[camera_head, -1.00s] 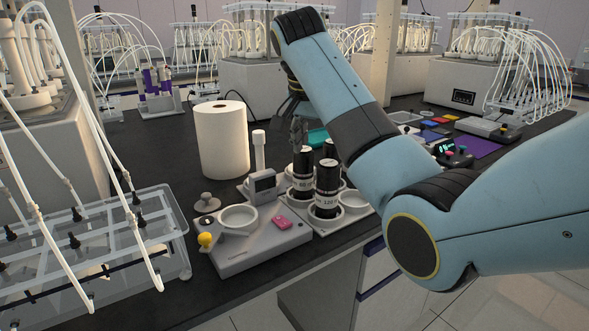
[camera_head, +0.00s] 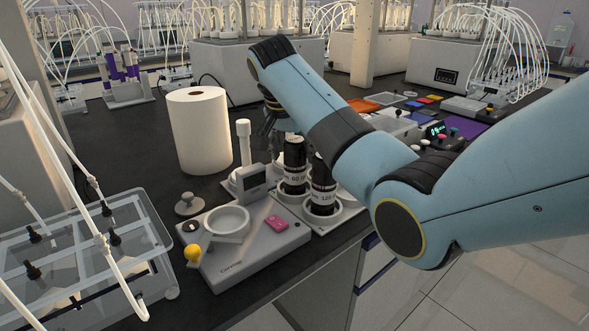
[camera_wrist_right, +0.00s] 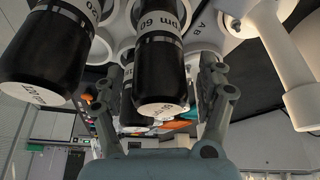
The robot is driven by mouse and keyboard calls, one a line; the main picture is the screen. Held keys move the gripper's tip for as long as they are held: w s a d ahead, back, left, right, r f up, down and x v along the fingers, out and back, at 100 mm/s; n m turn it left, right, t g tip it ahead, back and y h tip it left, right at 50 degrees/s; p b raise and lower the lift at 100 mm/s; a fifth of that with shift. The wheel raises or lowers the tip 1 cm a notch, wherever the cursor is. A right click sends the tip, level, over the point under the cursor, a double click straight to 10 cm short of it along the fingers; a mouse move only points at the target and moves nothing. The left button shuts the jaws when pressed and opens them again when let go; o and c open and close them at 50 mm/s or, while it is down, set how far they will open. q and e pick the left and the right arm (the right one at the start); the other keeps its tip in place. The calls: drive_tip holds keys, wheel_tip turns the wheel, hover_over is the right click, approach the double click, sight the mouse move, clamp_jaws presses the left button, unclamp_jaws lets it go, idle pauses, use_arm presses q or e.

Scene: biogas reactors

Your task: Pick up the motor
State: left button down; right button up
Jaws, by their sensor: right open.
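Two black cylindrical motors with white label bands stand in round holders on the bench in the head view: one marked 60 (camera_head: 294,172) and one marked 120 (camera_head: 322,190). My right gripper (camera_head: 272,122) is just behind and above the 60 motor, partly hidden by its own wrist. In the right wrist view its fingers (camera_wrist_right: 160,90) are spread apart. There the 60 rpm motor (camera_wrist_right: 160,75) shows between the fingers, another motor (camera_wrist_right: 45,55) is at the left, and a third black one is partly hidden behind. I cannot tell contact. My left gripper is not in view.
A white paper roll (camera_head: 200,135) stands left of the motors. A clear rack (camera_head: 85,255) with tubes is at left. A white post (camera_head: 244,145) stands close to the gripper.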

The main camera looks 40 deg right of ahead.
drive_tip(key=shift+x, duration=1.55)
drive_tip(key=shift+a, duration=0.1)
clamp_jaws()
